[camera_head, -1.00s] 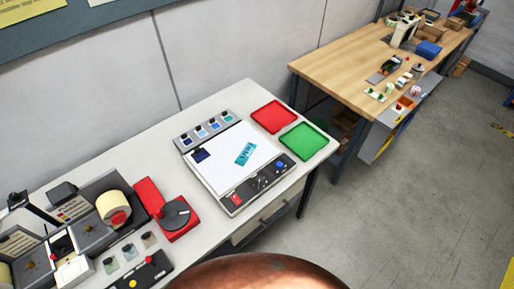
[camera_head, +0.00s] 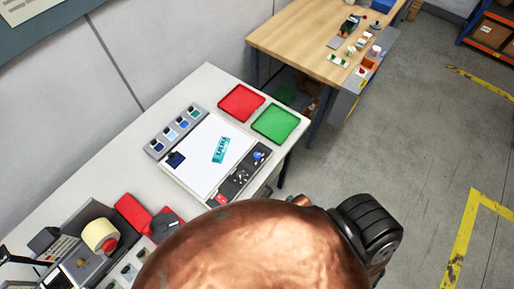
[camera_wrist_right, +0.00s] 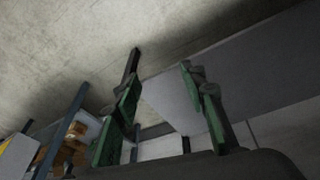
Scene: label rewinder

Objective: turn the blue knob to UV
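The blue knob (camera_head: 258,155) is small and sits at the far right end of the dark control panel (camera_head: 222,188) along the front of a white lit board (camera_head: 205,140). Its pointer and the panel lettering are too small to read. My right gripper shows only in the right wrist view (camera_wrist_right: 161,62); its two green-padded fingers are apart with nothing between them. That view shows neither the knob nor the panel. A copper-coloured rounded part of my own body covers the lower middle of the head view. My left gripper is not in view.
A teal label (camera_head: 220,150) lies on the board. A red tray (camera_head: 241,103) and a green tray (camera_head: 275,123) lie behind it on the white table (camera_head: 100,182). A red device with a dark dial (camera_head: 166,224) stands left of the panel. Open floor lies right of the table.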

